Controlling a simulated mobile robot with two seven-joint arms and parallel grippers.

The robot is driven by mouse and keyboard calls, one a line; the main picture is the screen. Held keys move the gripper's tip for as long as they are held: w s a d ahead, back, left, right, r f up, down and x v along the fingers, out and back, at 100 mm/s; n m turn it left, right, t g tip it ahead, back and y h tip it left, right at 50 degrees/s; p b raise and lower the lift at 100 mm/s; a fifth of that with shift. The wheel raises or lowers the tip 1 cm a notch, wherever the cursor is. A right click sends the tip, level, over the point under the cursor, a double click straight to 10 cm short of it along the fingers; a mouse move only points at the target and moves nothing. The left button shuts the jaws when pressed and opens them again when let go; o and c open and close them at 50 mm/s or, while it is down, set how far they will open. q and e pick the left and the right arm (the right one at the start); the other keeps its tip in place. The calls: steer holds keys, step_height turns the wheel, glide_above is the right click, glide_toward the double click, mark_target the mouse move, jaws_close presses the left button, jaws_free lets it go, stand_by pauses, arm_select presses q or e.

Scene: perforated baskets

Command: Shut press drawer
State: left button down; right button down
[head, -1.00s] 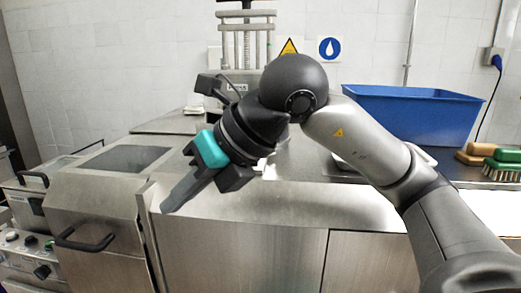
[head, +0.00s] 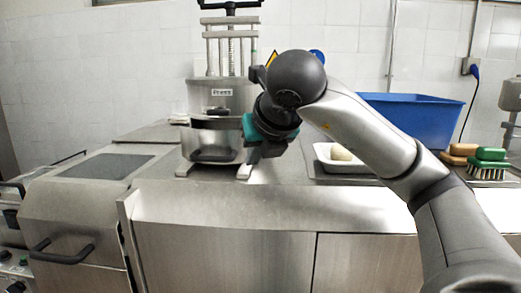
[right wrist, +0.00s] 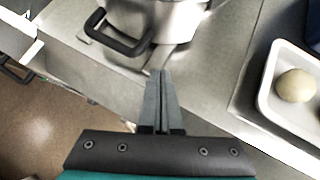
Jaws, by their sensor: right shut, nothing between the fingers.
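The metal press (head: 222,96) stands on the counter, with a screw and posts on top and a lower part (head: 213,153) between its feet. In the right wrist view, the press (right wrist: 180,22) is at the top, with a black handle (right wrist: 121,36) sticking out towards me. I cannot tell how far the drawer is out. My right gripper (head: 194,123) is in front of the press, fingers pointing left and partly covering it. In the wrist view its shut, empty fingers (right wrist: 160,74) end just below and right of the handle, with no clear contact. My left gripper is out of view.
A white tray (head: 325,152) with a pale ball (head: 340,152) lies right of the press. Behind it is a blue bin (head: 415,118), with brushes (head: 488,165) at far right. A steel appliance with a black handle (head: 60,256) is at left. The counter's front is clear.

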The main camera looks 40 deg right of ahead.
mark_target(242, 161)
steer(key=shift+x, duration=1.15)
steer(key=shift+w+d+r+p, duration=0.1)
steer(key=shift+w+d+p, duration=0.15)
steer(key=shift+w, duration=0.25)
steer(key=shift+w+d+r+p, duration=0.1)
steer(key=shift+w+d+p, duration=0.1)
steer(key=shift+w+p, duration=0.25)
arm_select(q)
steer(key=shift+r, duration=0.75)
arm_select(e)
steer(key=shift+w+d, duration=0.3)
steer(key=shift+w, duration=0.5)
